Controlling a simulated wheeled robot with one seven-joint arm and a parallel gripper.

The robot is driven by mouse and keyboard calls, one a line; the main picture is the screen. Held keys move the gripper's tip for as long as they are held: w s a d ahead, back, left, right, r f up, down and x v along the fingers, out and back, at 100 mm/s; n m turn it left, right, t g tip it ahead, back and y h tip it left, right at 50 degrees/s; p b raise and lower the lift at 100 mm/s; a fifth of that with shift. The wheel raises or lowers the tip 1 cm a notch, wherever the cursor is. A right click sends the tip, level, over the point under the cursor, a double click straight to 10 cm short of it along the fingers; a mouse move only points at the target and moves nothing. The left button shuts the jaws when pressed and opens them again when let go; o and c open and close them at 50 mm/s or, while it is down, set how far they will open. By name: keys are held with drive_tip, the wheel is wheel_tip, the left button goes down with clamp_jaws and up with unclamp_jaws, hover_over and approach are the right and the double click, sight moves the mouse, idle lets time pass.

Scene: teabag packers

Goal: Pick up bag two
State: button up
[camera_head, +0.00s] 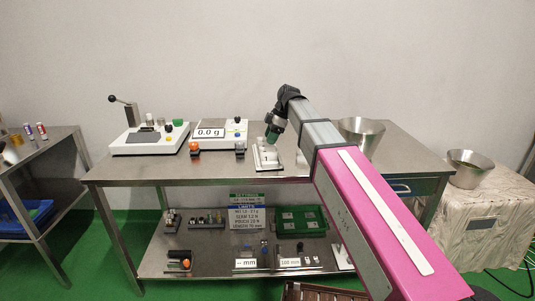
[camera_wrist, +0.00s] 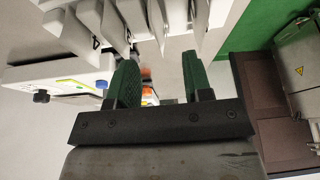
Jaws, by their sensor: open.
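Several white bags stand in a row along the top of the wrist view, one (camera_wrist: 85,28) at the left with a dark mark on it. I cannot tell which of them is bag two. In the head view the white bag holder (camera_head: 267,167) stands on the steel table, with the bags small and partly hidden. My gripper (camera_head: 270,139) is above the holder, pointing down. In the wrist view my gripper (camera_wrist: 160,65) has its two green fingers apart. I see no bag held between them. The fingertips are close to the bags.
A scale (camera_head: 222,134) reading 0.0 g and a white lever device (camera_head: 148,138) stand to the left on the steel table (camera_head: 130,169). An orange-topped block (camera_head: 195,149) and a grey block (camera_head: 240,150) are near the front. A metal bowl (camera_head: 361,133) stands right, behind my arm.

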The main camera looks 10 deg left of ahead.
sight(268, 147)
drive_tip(key=x, duration=0.5)
drive_tip(key=shift+d+f, duration=0.1)
drive_tip(key=shift+d, duration=0.15)
drive_tip(key=shift+w, duration=0.1)
drive_tip(key=shift+c, duration=0.4)
clamp_jaws()
